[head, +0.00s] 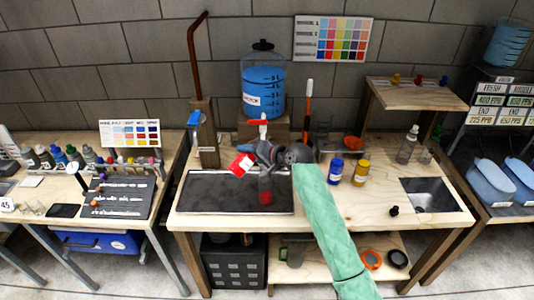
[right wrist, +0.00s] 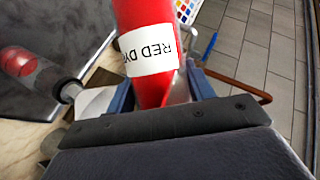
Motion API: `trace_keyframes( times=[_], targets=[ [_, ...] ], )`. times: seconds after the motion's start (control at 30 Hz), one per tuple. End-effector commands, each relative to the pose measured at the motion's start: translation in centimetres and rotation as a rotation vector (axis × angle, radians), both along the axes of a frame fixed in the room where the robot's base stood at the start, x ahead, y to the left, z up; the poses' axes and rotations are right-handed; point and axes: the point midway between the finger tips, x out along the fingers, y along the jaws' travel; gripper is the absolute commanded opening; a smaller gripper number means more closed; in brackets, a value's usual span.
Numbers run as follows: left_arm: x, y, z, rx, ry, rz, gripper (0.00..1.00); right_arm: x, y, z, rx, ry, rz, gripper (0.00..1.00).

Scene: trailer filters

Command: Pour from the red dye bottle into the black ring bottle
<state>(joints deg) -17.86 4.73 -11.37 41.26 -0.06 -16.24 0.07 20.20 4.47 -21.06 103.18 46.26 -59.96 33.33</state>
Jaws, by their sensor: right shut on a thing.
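My right gripper (head: 262,154) is shut on the red dye bottle (head: 242,164), which is tilted well over above the dark sink-like tray. In the right wrist view the red bottle (right wrist: 150,30) shows its white "RED DYE" label, with my gripper's fingers (right wrist: 160,95) on either side of it. A clear bottle with red liquid (head: 265,192) stands below and close to my gripper; it looks like the black ring bottle. I cannot see a stream of liquid. My left gripper is out of view.
The dark tray (head: 215,195) is set in the wooden bench. A blue jar (head: 336,170) and a yellow jar (head: 362,172) stand to the right of my forearm. A large blue water container (head: 263,90) stands behind. The bench front right is mostly free.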

Motion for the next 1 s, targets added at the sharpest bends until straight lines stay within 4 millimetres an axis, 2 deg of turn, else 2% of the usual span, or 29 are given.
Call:
trace_keyframes(
  times=[1.0],
  targets=[
    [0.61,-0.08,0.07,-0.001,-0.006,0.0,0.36,-0.12,0.14,0.02,0.046,0.041,0.001,0.2]
  ],
)
